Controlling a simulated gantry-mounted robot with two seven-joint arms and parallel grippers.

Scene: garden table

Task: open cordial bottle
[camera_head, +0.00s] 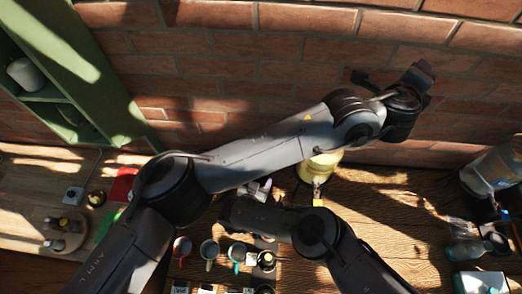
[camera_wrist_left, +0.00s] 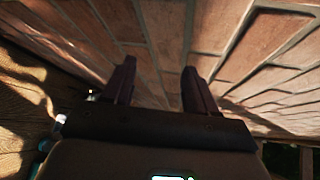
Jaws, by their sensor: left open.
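I cannot tell for certain which thing is the cordial bottle. My left arm crosses the picture to the upper right. Its gripper (camera_head: 393,84) is in front of the brick wall, away from these things. In the left wrist view its two fingers (camera_wrist_left: 158,68) are apart with nothing between them. My right arm comes in from below; its gripper end is not clearly seen.
A yellow-filled vessel (camera_head: 320,166) stands behind my left arm. Several mugs (camera_head: 209,250) stand in front. A large clear jar (camera_head: 494,170) is at the right. A green shelf (camera_head: 75,80) is at the left. The brick wall (camera_head: 230,60) closes the back.

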